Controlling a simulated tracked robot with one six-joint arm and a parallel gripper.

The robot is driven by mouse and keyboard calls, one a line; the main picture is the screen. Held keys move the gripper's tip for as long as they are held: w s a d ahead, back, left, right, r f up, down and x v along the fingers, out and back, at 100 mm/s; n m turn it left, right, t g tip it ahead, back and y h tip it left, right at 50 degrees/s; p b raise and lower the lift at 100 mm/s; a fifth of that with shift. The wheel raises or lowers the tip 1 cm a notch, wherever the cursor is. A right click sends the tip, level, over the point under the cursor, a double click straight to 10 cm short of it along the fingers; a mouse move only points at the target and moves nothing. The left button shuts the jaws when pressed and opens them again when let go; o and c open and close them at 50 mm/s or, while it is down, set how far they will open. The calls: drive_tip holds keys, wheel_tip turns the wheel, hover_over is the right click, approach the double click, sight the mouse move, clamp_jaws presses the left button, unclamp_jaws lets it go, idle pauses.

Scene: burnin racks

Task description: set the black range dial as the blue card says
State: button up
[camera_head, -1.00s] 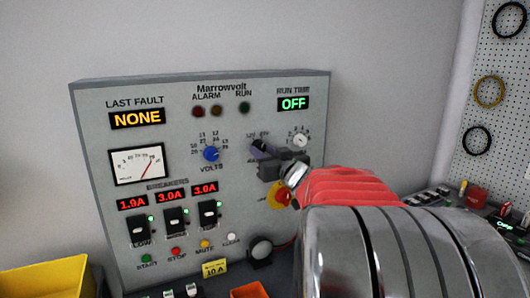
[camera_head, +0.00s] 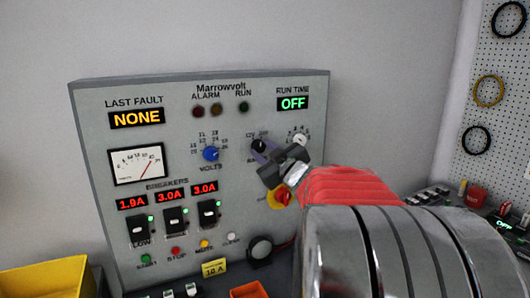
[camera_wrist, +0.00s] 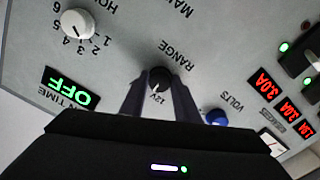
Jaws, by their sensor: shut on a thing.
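The black range dial (camera_head: 258,145) is on the grey Marrowvolt panel (camera_head: 240,205), right of the blue volts dial (camera_head: 211,154). In the wrist view the panel looks upside down, and the black dial (camera_wrist: 160,77) sits between my two fingers under the word RANGE. A white mark on the dial shows near a 12V label. My gripper (camera_head: 261,148) is shut on the black dial, with a finger on either side; it also shows in the wrist view (camera_wrist: 160,84). My gripper hides part of the dial's scale in the body view. I see no blue card in either view.
A white-faced hours dial (camera_wrist: 78,23) is close beside my gripper. A red and yellow stop knob (camera_head: 279,196) is just below it. Breaker switches (camera_head: 174,220) and a yellow 10 A card (camera_head: 214,268) are lower left. A yellow bin (camera_head: 45,280) stands at bottom left.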

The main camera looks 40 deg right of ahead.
drive_tip(key=n, duration=0.6)
drive_tip(key=shift+n, duration=0.3)
idle(0.4)
drive_tip(key=o, duration=1)
drive_tip(key=shift+o, duration=0.2)
drive_tip(key=v, duration=1.3)
drive_tip(key=shift+s+a, duration=0.15)
drive_tip(key=shift+s, duration=0.2)
drive_tip(key=shift+w, duration=0.1)
